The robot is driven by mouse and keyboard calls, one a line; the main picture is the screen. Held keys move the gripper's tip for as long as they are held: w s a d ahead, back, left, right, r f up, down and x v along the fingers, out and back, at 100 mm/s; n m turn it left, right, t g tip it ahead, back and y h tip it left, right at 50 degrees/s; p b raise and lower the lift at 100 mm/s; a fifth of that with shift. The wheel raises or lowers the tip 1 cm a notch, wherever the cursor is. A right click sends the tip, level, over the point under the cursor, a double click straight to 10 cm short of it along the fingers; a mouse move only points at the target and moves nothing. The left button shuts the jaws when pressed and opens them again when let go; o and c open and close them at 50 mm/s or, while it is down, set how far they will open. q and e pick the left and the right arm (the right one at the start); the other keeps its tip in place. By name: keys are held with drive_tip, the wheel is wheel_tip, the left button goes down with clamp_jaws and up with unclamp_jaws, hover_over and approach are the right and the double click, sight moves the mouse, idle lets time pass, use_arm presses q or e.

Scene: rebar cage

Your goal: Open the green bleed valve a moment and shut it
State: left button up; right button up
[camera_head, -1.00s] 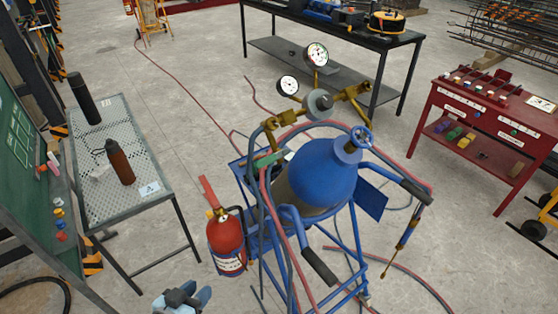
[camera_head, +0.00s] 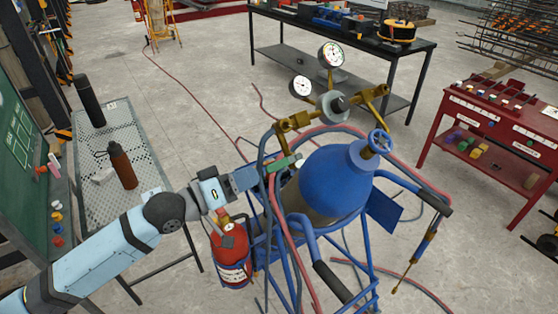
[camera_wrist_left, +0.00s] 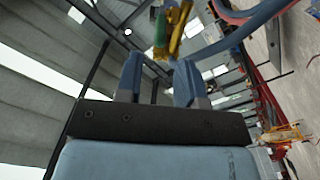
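The green bleed valve (camera_head: 284,163) is a small green handle beside the brass fittings, at the upper left of the blue cylinder (camera_head: 325,182). My left gripper (camera_head: 253,175) has come in from the left and is just short of the green handle. In the left wrist view the two blue fingers (camera_wrist_left: 158,72) are apart with nothing between them. The green handle (camera_wrist_left: 160,36) shows just beyond the fingertips, beside a brass part (camera_wrist_left: 179,28). I cannot tell the valve's setting. My right gripper is not in view.
Two gauges (camera_head: 331,55) and a brass manifold stand above the cylinder. Red and blue hoses (camera_head: 275,215) hang close by the handle. A red fire extinguisher (camera_head: 231,258) stands below my left wrist. A perforated table (camera_head: 135,135) with bottles is at the left.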

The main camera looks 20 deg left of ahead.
sight(278, 163)
use_arm(q)
drive_tip(key=p+x, duration=0.1)
drive_tip(key=x, duration=0.7)
drive_tip(key=shift+w+d, duration=0.1)
drive_tip(key=shift+w, duration=0.05)
clamp_jaws()
